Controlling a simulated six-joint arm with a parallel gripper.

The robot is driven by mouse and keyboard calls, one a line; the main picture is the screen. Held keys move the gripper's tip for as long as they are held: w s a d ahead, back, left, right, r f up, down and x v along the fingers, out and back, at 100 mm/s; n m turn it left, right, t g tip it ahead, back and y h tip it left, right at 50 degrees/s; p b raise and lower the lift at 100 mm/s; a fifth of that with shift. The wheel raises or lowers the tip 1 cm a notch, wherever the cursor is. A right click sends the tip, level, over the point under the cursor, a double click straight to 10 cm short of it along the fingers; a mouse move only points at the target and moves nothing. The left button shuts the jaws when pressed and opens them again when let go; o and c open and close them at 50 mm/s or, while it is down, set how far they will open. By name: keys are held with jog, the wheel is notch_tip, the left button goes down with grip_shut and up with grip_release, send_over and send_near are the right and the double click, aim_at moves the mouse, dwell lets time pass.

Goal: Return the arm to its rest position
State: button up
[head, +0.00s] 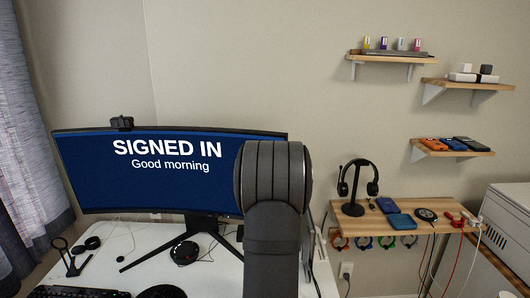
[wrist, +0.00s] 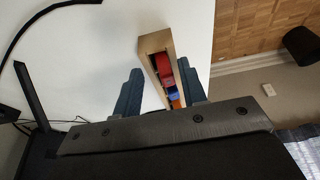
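My arm (head: 272,200) stands up in front of the desk in the head view, a dark grey link with a rounded top that covers the monitor's right end. My gripper is out of the head view. In the wrist view my gripper (wrist: 159,67) shows two blue-grey fingers standing apart, with white surface visible between them. A narrow wooden box (wrist: 154,42) with red, blue and orange things in it appears between and beyond the fingers. The left finger is clear of it; how far below the fingers it lies is hard to tell.
The monitor (head: 150,190) reads "SIGNED IN Good morning" and stands on the white desk (head: 140,248). A wooden side shelf (head: 440,212) at right holds a headset (head: 357,185) and phones. Higher wall shelves (head: 385,58) hold small items. A curtain (head: 30,140) hangs at left.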

jog(key=v, duration=1.7)
jog(key=x, duration=1.7)
jog(key=shift+a+f, duration=0.1)
jog(key=shift+f, duration=0.05)
notch_tip(320, 180, up, 7)
jog(key=shift+w+f, duration=0.1)
jog(key=s+d+r+m+t+h, duration=0.1)
jog(key=s+d+r+m+h, duration=0.1)
jog(key=d+m, duration=0.3)
jog(key=shift+s+d+r+m+h, duration=0.25)
jog(key=shift+d+r+m+h, duration=0.05)
jog(key=shift+m, duration=2.1)
